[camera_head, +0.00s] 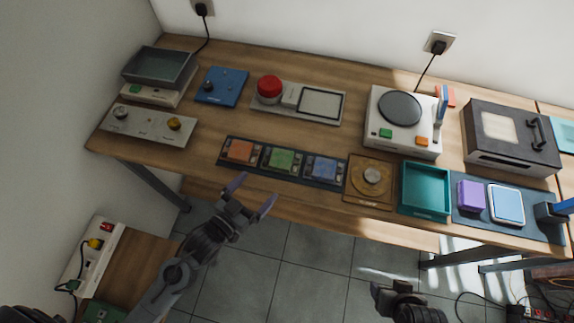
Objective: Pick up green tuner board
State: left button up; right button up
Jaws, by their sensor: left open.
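A green board (283,159) lies in the middle of a dark tray (258,168) near the table's front edge. An orange board (241,151) lies to its left and a blue board (325,169) to its right. My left gripper (253,192) is open and empty, with its purple-tipped fingers just below the tray in the picture, apart from the green board. My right gripper (392,291) shows only partly at the bottom edge; its fingers are not clear.
A round brass dial plate (371,176) and a teal bin (426,188) stand right of the tray. Behind are a red-button panel (297,101) and a white turntable unit (402,124). Another green item (101,312) shows at lower left, partly cut off. Tiled floor lies below the table.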

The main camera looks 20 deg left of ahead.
pick_arm(q)
send_near(281, 159)
jog(key=shift+w+d+f+b, duration=0.2)
jog(key=shift+w+d, duration=0.15)
jog(key=shift+w, duration=0.2)
jog(key=shift+w+d+f+b, duration=0.15)
jog(key=shift+w+d, duration=0.2)
jog(key=shift+w, duration=0.2)
jog(key=shift+a+b+x, duration=0.15)
jog(key=shift+x, duration=1.2)
jog(key=shift+a+b+x, duration=0.1)
jog(key=shift+b+x, duration=0.05)
jog(key=shift+x, duration=1.15)
jog(key=shift+w, duration=0.1)
jog(key=shift+r, duration=0.1)
jog(key=c, duration=1.1)
